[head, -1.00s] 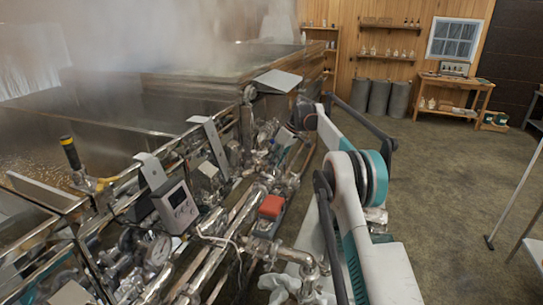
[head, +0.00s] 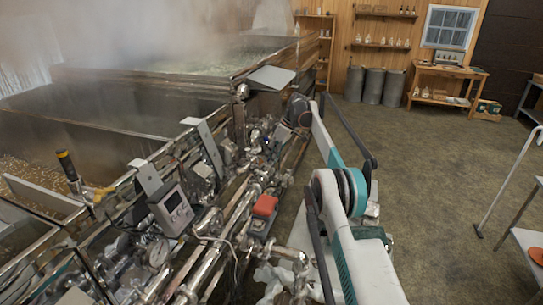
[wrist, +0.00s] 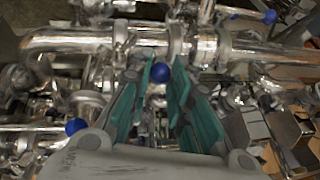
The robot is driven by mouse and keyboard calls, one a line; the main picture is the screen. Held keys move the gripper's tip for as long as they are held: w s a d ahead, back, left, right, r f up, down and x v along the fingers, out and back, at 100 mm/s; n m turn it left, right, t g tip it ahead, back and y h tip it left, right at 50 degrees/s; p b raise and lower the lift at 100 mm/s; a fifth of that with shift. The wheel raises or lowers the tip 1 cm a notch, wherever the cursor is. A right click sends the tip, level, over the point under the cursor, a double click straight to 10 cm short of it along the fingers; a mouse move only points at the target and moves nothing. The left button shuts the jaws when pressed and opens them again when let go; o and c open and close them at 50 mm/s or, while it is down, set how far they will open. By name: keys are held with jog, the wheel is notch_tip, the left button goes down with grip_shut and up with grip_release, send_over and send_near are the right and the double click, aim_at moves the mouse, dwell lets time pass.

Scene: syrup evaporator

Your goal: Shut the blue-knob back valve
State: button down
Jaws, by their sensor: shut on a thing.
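In the wrist view a blue knob (wrist: 160,72) sits between the tips of my gripper (wrist: 162,78). The gripper has teal finger pads and is shut on this knob, one finger on each side. The knob is by the shiny steel pipe (wrist: 75,40). Two other blue knobs show, one at the lower left (wrist: 76,126) and one at the upper right (wrist: 269,16), both apart from the fingers. In the head view my arm reaches into the piping at the evaporator's side, and my gripper is hidden there.
The steaming evaporator pan (head: 110,100) fills the left. A red-topped box (head: 264,206) and a grey meter (head: 173,208) sit among crowded pipes. Open floor (head: 430,150) lies to the right, with a table (head: 525,240) at the right edge and bins (head: 372,85) at the back.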

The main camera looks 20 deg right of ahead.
dwell(0.3)
jog(key=c, duration=1.4)
grip_release()
jog(key=shift+c, duration=0.2)
jog(key=shift+s+a+f+b, duration=0.1)
jog(key=shift+a+b, duration=0.05)
jog(key=shift+b, duration=0.35)
